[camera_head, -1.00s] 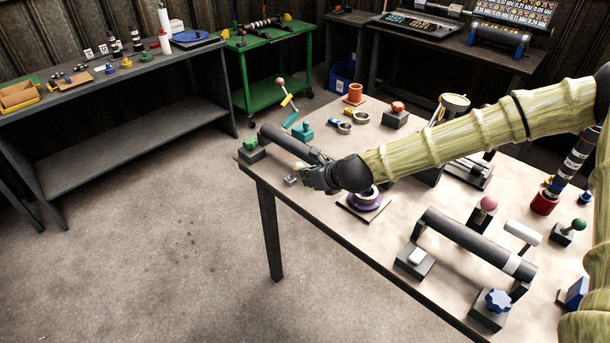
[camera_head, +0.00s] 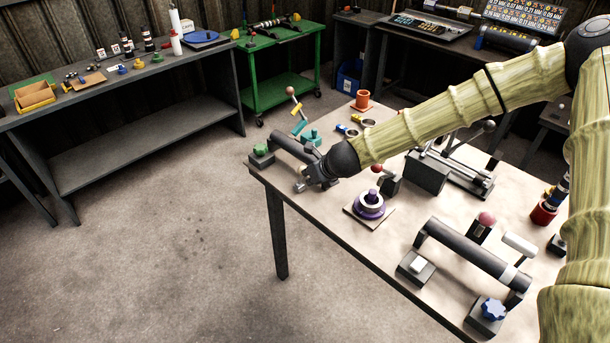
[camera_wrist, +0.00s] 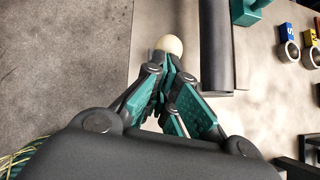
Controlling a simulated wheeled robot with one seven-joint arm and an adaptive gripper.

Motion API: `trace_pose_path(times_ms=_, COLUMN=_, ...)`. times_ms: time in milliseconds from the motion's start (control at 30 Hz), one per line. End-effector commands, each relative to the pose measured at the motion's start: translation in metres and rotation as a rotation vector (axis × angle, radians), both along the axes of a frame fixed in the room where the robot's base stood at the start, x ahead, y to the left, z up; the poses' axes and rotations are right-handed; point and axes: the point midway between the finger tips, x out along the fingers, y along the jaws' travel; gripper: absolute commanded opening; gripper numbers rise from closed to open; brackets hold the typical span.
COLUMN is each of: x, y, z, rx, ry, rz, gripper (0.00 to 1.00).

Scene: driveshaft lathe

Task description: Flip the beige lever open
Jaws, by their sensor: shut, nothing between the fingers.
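The beige lever's round knob (camera_wrist: 168,44) shows in the wrist view just beyond my fingertips, beside a dark cylinder (camera_wrist: 215,45). My gripper (camera_wrist: 168,64) is shut and empty, its teal-padded fingers together right behind the knob; I cannot tell whether they touch it. The knob's stem and base are hidden by the fingers. In the head view, my gripper (camera_head: 303,182) is low over the near-left edge of the table, at the near end of the dark cylinder (camera_head: 294,146).
A purple ringed part (camera_head: 370,204) stands right of my gripper on the table (camera_head: 395,235). A green knob on a block (camera_head: 261,153) is at the cylinder's far end. A teal-based lever (camera_head: 311,137) stands behind. Another dark cylinder (camera_head: 465,250) lies at the front right.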

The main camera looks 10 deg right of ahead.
Motion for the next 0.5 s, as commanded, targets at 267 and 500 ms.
trace_pose_path(times_ms=267, x=0.017, y=0.001, z=0.011, rx=0.002, ry=-0.003, rz=-0.017, gripper=0.0)
trace_pose_path(times_ms=500, x=0.034, y=0.014, z=0.018, rx=-0.001, ry=-0.003, rz=-0.016, gripper=0.0)
